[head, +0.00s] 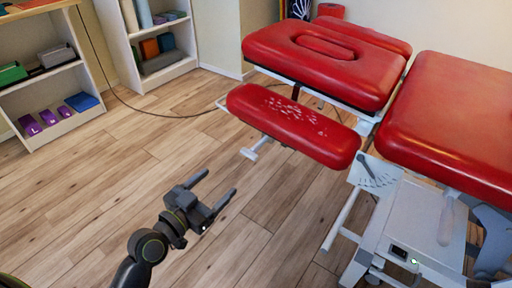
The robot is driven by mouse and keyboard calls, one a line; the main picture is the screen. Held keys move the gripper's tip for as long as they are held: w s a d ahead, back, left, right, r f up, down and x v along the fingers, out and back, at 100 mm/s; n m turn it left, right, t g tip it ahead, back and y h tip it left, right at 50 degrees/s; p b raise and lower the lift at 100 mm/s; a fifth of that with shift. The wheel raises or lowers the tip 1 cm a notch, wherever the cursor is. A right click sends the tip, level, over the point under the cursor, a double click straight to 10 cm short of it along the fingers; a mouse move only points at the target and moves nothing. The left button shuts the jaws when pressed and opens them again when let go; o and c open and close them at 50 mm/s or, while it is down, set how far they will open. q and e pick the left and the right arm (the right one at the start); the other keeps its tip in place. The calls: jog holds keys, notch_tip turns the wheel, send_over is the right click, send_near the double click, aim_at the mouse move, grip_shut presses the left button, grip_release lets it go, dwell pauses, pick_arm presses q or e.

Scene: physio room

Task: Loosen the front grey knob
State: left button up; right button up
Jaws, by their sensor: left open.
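A red padded treatment table (450,120) stands at the right. Its red armrest pad (295,122) is in front of the headrest (320,62). A small pale grey T-shaped part (252,152) sticks out below the armrest's left half; I cannot tell for sure that it is the front grey knob. My left gripper (220,181) is open and empty over the wooden floor. It is below and left of the armrest in the picture, apart from the table and the grey part. My right gripper is not in view.
The table's white frame (347,215) and a fan-shaped plate (374,174) are at the right. Shelves with purple weights (48,117) and rolls stand at the left. A thin cable (130,106) runs across the floor. Open wooden floor surrounds my left gripper.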

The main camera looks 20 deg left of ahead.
aim_at(247, 156)
pick_arm(q)
jog(key=b+x, duration=0.1)
jog(key=x, duration=1.4)
jog(key=shift+w+d, duration=0.15)
jog(key=shift+w, duration=0.15)
jog(key=c, duration=1)
